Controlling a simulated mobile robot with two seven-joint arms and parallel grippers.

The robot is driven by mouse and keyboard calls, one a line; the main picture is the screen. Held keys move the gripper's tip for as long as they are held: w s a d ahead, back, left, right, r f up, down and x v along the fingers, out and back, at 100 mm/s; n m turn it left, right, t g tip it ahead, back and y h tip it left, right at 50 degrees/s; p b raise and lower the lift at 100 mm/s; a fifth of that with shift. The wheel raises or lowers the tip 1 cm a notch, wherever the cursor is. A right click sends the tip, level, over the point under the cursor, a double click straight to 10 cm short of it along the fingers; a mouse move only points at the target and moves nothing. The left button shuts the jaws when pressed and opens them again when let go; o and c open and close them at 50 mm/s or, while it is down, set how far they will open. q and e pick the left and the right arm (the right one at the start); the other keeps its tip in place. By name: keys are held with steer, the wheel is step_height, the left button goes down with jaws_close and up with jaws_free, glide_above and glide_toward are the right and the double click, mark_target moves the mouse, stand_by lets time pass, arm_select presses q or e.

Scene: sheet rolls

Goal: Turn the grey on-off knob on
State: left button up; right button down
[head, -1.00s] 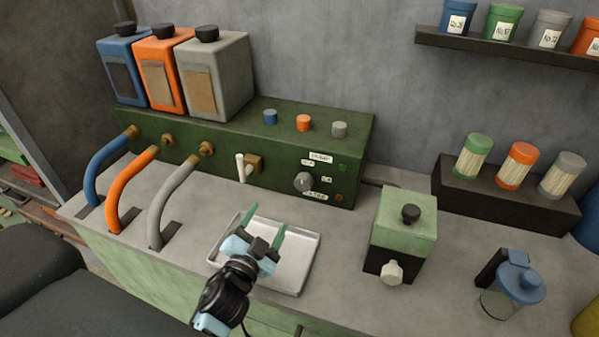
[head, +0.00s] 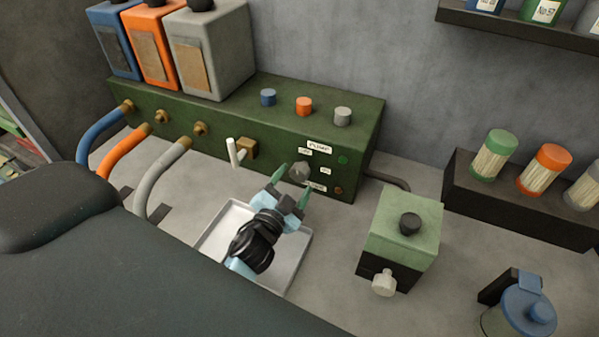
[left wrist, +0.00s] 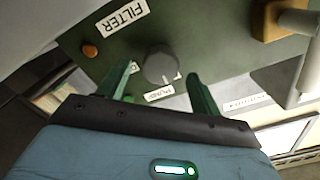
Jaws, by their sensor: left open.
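The grey on-off knob (head: 299,172) is on the front of the dark green panel box (head: 250,130), below the PUMP label (head: 319,148). My left gripper (head: 293,181) is open and empty, with its green fingers pointing at the panel just in front of the knob. In the left wrist view the round knob (left wrist: 160,67) shows between the two open fingertips (left wrist: 160,74). I cannot tell whether the fingers touch it. The knob's pointer is not clear. My right gripper is not in view.
A white lever (head: 235,152) on a brass valve sticks out left of the knob. A metal tray (head: 285,272) lies under my left gripper. A green-and-black box (head: 405,228) stands to the right. Blue, orange and grey buttons (head: 303,106) top the panel.

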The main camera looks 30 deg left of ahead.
mark_target(298, 177)
arm_select(q)
steer(key=shift+w+a, duration=0.1)
steer(key=shift+w, duration=1.9)
steer(key=shift+c, duration=0.2)
steer(key=c, duration=1)
